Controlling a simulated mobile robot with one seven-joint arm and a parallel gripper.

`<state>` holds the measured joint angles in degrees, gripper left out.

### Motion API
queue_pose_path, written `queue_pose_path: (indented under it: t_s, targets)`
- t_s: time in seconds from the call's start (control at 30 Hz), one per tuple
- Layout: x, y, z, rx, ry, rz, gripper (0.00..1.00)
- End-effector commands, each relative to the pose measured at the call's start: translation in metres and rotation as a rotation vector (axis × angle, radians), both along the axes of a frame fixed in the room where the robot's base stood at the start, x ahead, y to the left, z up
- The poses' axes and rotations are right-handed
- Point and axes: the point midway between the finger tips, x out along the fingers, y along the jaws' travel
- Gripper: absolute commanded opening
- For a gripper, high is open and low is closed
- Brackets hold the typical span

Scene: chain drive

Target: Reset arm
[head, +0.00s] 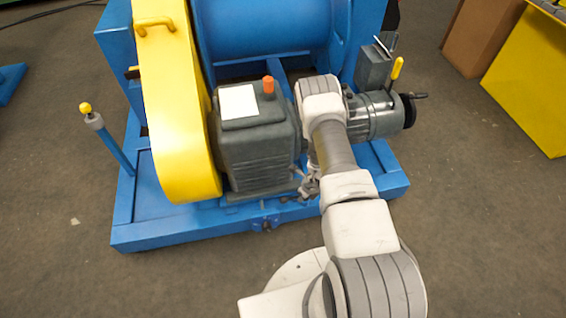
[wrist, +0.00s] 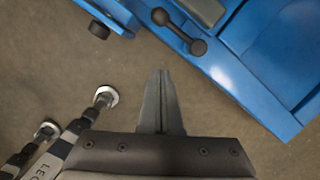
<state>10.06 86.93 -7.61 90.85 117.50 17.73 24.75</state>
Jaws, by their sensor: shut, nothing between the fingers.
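My arm reaches forward from the bottom right in the head view, over the front of the blue machine base (head: 150,232). My gripper (head: 311,187) hangs low in front of the grey gearbox, partly hidden by my own arm. In the wrist view my gripper (wrist: 160,75) points up the picture with its two fingers together and nothing between them. Bare floor shows beyond the fingertips. The corner of the blue base (wrist: 285,120) lies to their right, apart from them.
A yellow guard (head: 172,100) and the grey gearbox (head: 255,150) with an orange cap stand on the base. A motor (head: 375,117) with a yellow lever is right of my arm. A yellow-knobbed lever (head: 86,108) stands at left. Floor in front is clear.

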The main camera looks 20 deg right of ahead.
Motion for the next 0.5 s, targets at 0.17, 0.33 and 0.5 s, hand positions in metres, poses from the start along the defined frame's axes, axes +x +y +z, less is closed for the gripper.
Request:
queue_pose_path:
  t_s: [0.17,0.33,0.5]
  targets:
    - [0.000,0.000,0.000,0.000,0.000,0.000,0.00]
    - [0.017,0.004,0.021,0.004,-0.033,0.047,0.00]
    - [0.059,0.019,0.088,0.012,-0.130,0.215,0.00]
